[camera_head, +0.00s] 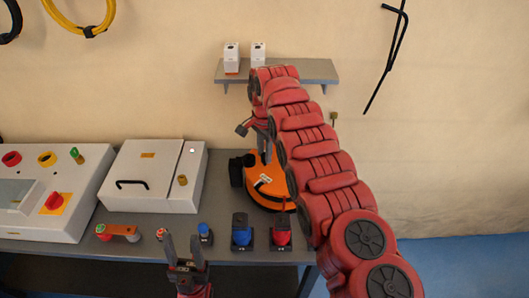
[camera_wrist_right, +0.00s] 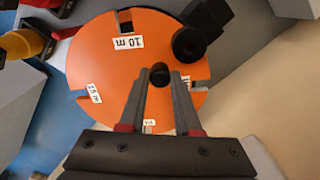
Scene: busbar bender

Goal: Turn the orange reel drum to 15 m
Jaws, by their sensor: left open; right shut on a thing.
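The orange reel drum (camera_head: 270,187) lies on the bench, partly behind my right arm. In the right wrist view, the drum's orange face (camera_wrist_right: 115,70) fills the middle, with notches at its rim. A "10 m" label (camera_wrist_right: 128,43) is at the top and a "15 m" label (camera_wrist_right: 93,92) at the left. Two more labels are partly hidden by my fingers. My right gripper (camera_wrist_right: 160,76) is shut on a dark peg on the face. A round black knob (camera_wrist_right: 188,43) sits at upper right. My left gripper (camera_head: 184,240) is open and empty at the bench's front.
A white box with a black handle (camera_head: 132,184) and a control panel (camera_head: 60,180) stand left. Blue (camera_head: 241,232) and red (camera_head: 281,231) clamp-like parts stand before the drum. A wall shelf (camera_head: 312,72) with two small white boxes is above.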

